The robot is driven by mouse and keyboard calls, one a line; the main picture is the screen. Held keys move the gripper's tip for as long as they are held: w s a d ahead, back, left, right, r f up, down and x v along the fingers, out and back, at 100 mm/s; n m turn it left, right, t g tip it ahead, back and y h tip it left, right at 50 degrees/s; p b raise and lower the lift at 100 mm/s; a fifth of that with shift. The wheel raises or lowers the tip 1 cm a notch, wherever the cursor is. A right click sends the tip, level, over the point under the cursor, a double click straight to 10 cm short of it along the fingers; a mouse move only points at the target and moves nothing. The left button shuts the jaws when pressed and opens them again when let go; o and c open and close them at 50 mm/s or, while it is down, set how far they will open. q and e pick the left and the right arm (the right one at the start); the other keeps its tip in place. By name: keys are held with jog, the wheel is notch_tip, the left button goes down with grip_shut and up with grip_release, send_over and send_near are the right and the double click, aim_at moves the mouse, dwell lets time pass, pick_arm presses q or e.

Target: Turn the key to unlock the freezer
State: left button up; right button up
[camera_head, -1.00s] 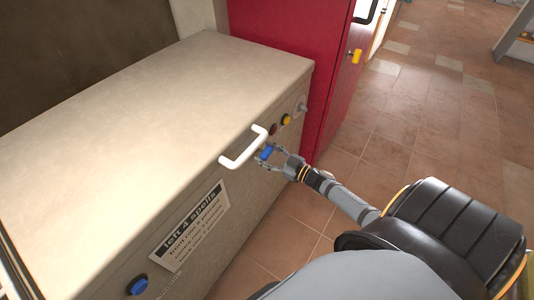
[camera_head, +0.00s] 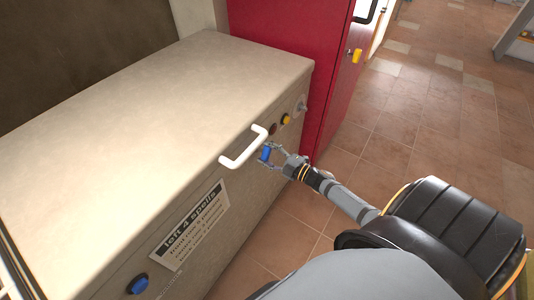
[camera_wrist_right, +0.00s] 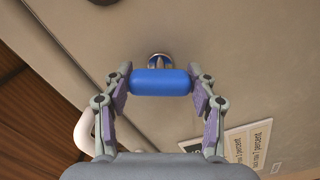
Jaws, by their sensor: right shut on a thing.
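The freezer (camera_head: 140,110) is a beige chest with a flat lid and a white handle (camera_head: 243,147) at its front edge. A blue key (camera_head: 265,153) sits at the freezer's front, just below the right end of the handle. My right gripper (camera_head: 272,153) is shut on the key's blue head. In the right wrist view, the blue head (camera_wrist_right: 161,82) lies between the two finger pads, and a round metal lock (camera_wrist_right: 159,60) shows just beyond it. How deep the key sits in the lock is hidden by its head. My left gripper is not in view.
A red cabinet (camera_head: 285,55) with a yellow-handled key (camera_head: 356,56) stands behind the freezer's right end. A yellow knob (camera_head: 286,119), a blue knob (camera_head: 138,284) and a printed label (camera_head: 190,227) are on the freezer front. Tiled floor (camera_head: 430,110) is open at the right.

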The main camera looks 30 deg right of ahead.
jog(key=n, duration=0.5)
jog(key=shift+n, duration=0.3)
dwell(0.4)
jog(key=o, duration=1.2)
jog(key=shift+c, duration=0.2)
jog(key=v, duration=1.2)
jog(key=shift+f, duration=0.1)
